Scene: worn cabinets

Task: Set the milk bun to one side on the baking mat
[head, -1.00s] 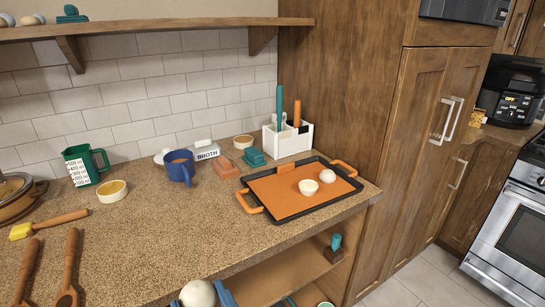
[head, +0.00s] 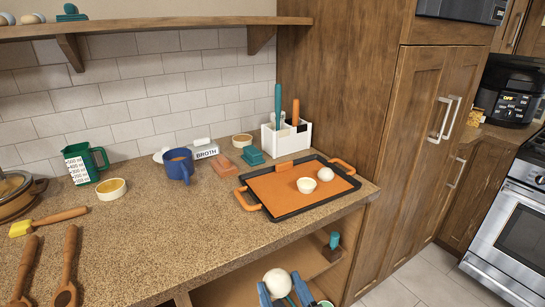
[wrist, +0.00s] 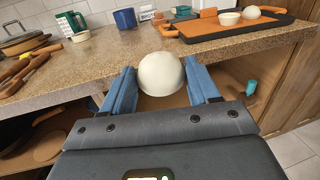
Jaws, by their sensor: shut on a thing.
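My gripper (head: 278,286) is shut on a pale round milk bun (head: 277,281), low in front of the counter's open lower shelf. In the wrist view the bun (wrist: 161,74) sits as a smooth dome between the two blue fingers of my gripper (wrist: 161,85). The baking mat (head: 270,190) is orange and lies in a black tray (head: 282,217) with orange handles at the counter's right end. A small pale cup (head: 306,185) and a white ball-like piece (head: 326,174) stand close together on the mat's right half. The mat's left and front parts are bare.
Behind the tray are a white utensil caddy (head: 286,138), a teal block (head: 253,156) and a terracotta block (head: 225,166). A blue mug (head: 178,166) stands further left. The counter's front edge lies between my gripper and the tray. A tall cabinet (head: 385,150) stands at right.

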